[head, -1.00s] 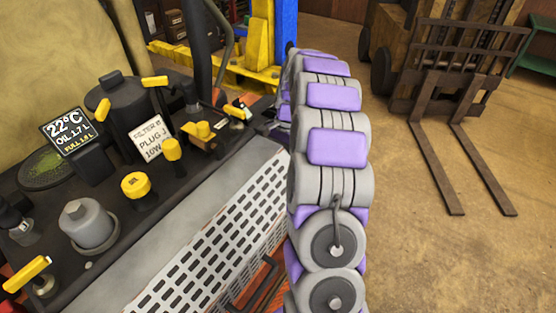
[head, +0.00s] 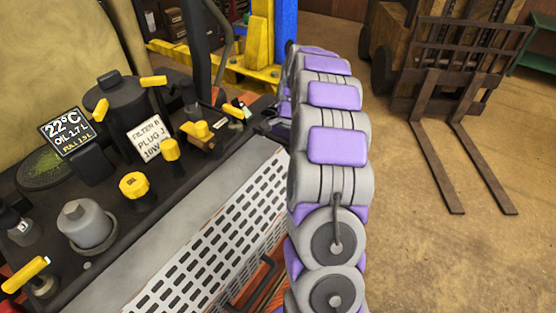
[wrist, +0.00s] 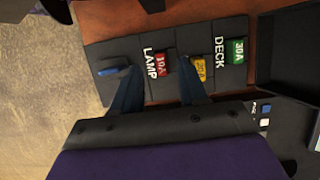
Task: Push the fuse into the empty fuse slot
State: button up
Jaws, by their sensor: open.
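In the wrist view a dark fuse panel (wrist: 133,54) shows several coloured fuses in a row. A blue fuse (wrist: 108,71) is at the left, a red 10A fuse (wrist: 161,64) beside the word LAMP, a yellow fuse (wrist: 200,70) right of it, and a green 30A fuse (wrist: 237,51) beside DECK. My gripper (wrist: 158,75) is open over the panel, its two fingers on either side of the red fuse and apart. The right fingertip is close to the yellow fuse. I cannot tell which slot is empty or how deep each fuse sits.
In the head view a mower deck holds yellow caps (head: 134,186), a display (head: 67,131), a paper label (head: 150,138) and a perforated grey plate (head: 205,235). A forklift (head: 450,90) stands at the right. A dark open box (wrist: 290,50) borders the panel's right side.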

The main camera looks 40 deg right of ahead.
jog(key=p+v, duration=0.6)
jog(key=v, duration=1)
jog(key=shift+d+p, duration=0.15)
jog(key=shift+p, duration=0.25)
